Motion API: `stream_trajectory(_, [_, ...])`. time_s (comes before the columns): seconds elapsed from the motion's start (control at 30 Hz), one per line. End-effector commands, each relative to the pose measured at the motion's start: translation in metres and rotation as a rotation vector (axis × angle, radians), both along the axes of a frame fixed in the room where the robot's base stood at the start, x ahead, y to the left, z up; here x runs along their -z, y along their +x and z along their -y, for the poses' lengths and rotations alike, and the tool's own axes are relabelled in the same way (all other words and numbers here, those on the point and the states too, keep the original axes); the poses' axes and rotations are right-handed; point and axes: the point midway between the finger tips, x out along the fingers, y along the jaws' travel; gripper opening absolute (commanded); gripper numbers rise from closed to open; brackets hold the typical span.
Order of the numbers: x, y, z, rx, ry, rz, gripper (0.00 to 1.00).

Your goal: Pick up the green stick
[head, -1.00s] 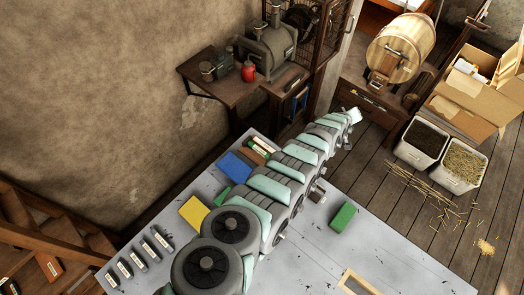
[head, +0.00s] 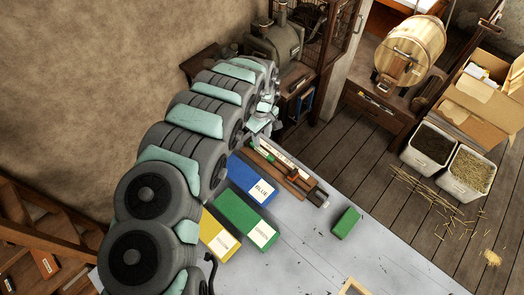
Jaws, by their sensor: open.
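A short green block (head: 346,222) lies alone on the grey table, right of the bins; it is the clearest loose green piece. A small green bit (head: 267,155) also shows at the left end of a wooden and metal device (head: 285,172); I cannot tell if it is a separate stick. My arm arches over from the left, and my gripper (head: 262,126) hangs at its far end, just above and behind that device. It is apart from the green block. Its fingers are small and partly hidden by the arm, with nothing visibly held.
A blue bin (head: 247,184), a green bin (head: 243,218) and a yellow bin (head: 217,240) stand labelled on the table, left of the green block. A wooden frame (head: 355,288) lies at the front edge. The table (head: 390,258) is clear to the right.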

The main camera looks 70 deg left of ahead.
Motion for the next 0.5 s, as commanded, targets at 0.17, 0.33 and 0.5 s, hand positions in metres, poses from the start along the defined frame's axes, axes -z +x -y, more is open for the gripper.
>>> stream_trajectory(0.17, [0.019, 0.0, 0.001, 0.002, -0.003, 0.0, 0.42])
stream_trajectory(0.33, [0.025, 0.001, -0.001, 0.001, 0.003, 0.003, 0.42])
stream_trajectory(0.5, [0.031, 0.001, 0.0, 0.001, 0.002, 0.002, 0.42])
